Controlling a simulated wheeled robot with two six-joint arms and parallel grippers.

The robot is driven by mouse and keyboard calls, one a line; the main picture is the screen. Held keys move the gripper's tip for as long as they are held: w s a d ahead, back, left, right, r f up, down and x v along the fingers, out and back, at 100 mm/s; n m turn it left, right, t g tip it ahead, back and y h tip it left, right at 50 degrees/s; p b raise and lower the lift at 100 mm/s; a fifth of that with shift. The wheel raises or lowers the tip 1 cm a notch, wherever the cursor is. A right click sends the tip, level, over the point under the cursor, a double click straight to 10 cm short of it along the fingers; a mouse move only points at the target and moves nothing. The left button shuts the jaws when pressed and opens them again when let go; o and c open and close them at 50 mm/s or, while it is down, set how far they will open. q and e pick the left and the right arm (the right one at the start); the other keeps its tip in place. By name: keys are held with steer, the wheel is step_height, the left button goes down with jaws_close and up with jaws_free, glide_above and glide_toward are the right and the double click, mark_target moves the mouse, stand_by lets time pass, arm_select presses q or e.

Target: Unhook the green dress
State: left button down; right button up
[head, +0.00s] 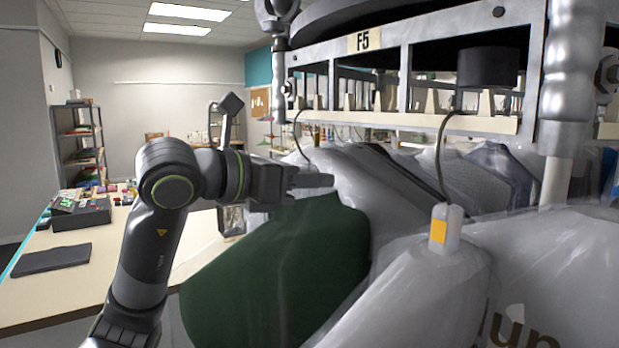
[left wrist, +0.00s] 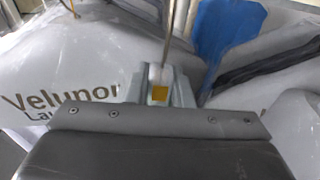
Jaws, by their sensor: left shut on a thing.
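The green dress (head: 280,265) hangs at the front left of the rail in the head view, partly under clear wrap. My left gripper (head: 312,181) is just above its shoulder, coming in from the left. In the left wrist view the jaws (left wrist: 158,90) are shut on a pale hanger neck with a yellow tag (left wrist: 159,93); a thin hook wire (left wrist: 170,40) rises from it. In the head view the gripper hides this neck. A hook wire (head: 298,135) rises from near the fingertips to the rail (head: 425,121), its top still at the rail. My right gripper is not in view.
A bagged garment with a yellow-tagged hanger neck (head: 438,232) hangs close on the right. More bagged garments (head: 400,190) crowd behind. The wrist view shows a printed bag (left wrist: 60,80) and a blue garment (left wrist: 225,35). A table (head: 140,270) stands at left.

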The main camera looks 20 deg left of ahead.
arm_select(q)
steer(key=shift+r, duration=0.15)
steer(key=shift+r+p, duration=0.85)
steer(key=shift+r, duration=0.75)
steer(key=shift+f, duration=0.1)
steer(key=shift+s+a, duration=0.2)
steer(key=shift+b+v, duration=0.6)
steer(key=shift+v, duration=0.2)
steer(key=shift+f+b+v, duration=0.25)
steer(key=shift+b+v, duration=0.45)
steer(key=shift+v, duration=0.35)
steer(key=shift+f+b+v, duration=0.2)
steer(key=shift+b+v, duration=0.45)
steer(key=shift+v, duration=0.4)
steer(key=shift+s+a+r, duration=0.1)
steer(key=shift+s+a, duration=0.1)
steer(key=shift+s, duration=0.05)
